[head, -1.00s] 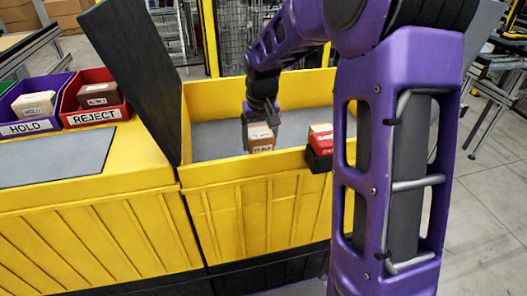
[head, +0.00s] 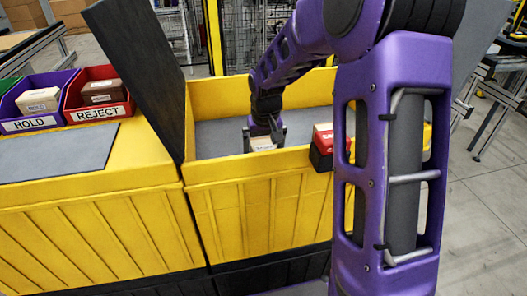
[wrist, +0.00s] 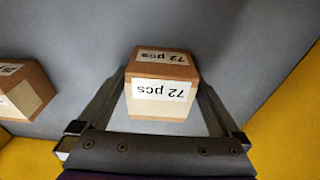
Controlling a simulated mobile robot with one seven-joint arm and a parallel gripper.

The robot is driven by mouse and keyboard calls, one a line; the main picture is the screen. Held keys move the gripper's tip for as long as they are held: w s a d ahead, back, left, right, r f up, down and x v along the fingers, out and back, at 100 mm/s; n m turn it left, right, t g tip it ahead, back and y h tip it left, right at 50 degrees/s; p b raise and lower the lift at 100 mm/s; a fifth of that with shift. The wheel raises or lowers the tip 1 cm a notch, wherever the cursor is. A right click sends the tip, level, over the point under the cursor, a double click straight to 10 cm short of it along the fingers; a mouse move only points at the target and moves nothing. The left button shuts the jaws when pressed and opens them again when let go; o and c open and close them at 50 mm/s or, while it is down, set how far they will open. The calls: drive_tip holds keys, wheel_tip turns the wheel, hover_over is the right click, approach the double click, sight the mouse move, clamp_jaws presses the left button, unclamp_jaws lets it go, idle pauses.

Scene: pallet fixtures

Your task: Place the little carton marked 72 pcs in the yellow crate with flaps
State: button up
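The little carton marked 72 pcs (wrist: 162,85) is brown with white labels, its lettering upside down in the wrist view. My gripper (wrist: 162,88) has one finger along each side of it, and both seem to touch it. In the head view the carton (head: 263,143) shows only its top, low between the fingers behind the front wall of the yellow crate with flaps (head: 240,205). The crate has a grey floor and a dark raised flap (head: 138,70) at left. Whether the carton touches the floor I cannot tell.
Another labelled carton (wrist: 22,90) lies on the grey surface at left in the wrist view. A red and black item (head: 322,146) sits at the crate's front rim, beside my arm. The HOLD bin (head: 30,124) and REJECT bin (head: 97,114), each holding cartons, stand at left.

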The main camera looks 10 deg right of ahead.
sight(265, 149)
drive_tip(key=shift+r, duration=0.1)
drive_tip(key=r, duration=0.4)
drive_tip(key=s+r+p, duration=0.1)
drive_tip(key=r, duration=0.7)
drive_tip(key=shift+s, duration=0.4)
